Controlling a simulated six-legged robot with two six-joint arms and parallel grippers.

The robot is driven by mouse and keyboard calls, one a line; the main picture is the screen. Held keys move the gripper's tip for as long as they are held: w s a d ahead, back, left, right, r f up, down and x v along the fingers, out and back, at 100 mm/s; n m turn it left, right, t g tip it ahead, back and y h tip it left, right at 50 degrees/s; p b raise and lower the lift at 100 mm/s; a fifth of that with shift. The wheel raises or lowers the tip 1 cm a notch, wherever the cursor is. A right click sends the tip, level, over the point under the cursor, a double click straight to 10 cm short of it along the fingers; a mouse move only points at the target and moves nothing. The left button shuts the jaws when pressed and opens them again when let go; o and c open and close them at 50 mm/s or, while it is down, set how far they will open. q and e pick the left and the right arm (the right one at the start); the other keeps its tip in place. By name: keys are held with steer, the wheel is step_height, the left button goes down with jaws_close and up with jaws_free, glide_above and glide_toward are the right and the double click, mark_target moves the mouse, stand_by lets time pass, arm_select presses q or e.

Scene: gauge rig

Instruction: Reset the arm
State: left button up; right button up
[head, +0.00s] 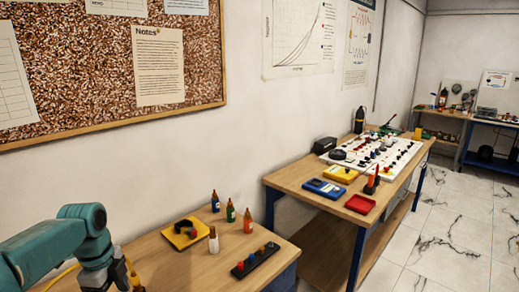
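A teal and grey jointed arm (62,240) comes in at the lower left, over the left end of the near wooden table (160,262). It bends at a rounded teal joint, and its grey lower link points down past the bottom edge of the picture. A yellow cable runs beside it. From this view I cannot tell for sure whether it is my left arm. Its end is cut off, so no fingertips show. My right gripper is not in view.
The near table holds a yellow tray (178,240), several bottles (248,221) and a black strip with knobs (255,260). Right of it, a second table (300,178) carries a white panel (398,152), a blue meter (324,189) and a red tray (360,204). Marble floor (455,220) is clear at right.

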arm_select(q)
steer(key=s+d+f+n+h, duration=0.1)
steer(key=d+f+n, duration=0.2)
steer(key=d+f, duration=0.5)
steer(key=s+d+f+n+h, duration=0.1)
steer(key=d+f+n, duration=0.3)
steer(key=f, duration=0.8)
steer(key=s+d+f+n, duration=0.6)
steer(key=s, duration=0.4)
steer(key=s+d+f+n+h+b, duration=0.1)
steer(key=s+d+f+n, duration=0.5)
steer(key=s, duration=0.4)
steer(key=shift+f+n, duration=0.3)
steer(key=shift+f, duration=0.45)
steer(key=shift+w, duration=0.15)
steer(key=c, duration=0.3)
steer(key=shift+c, duration=0.2)
steer(key=shift+a, duration=0.1)
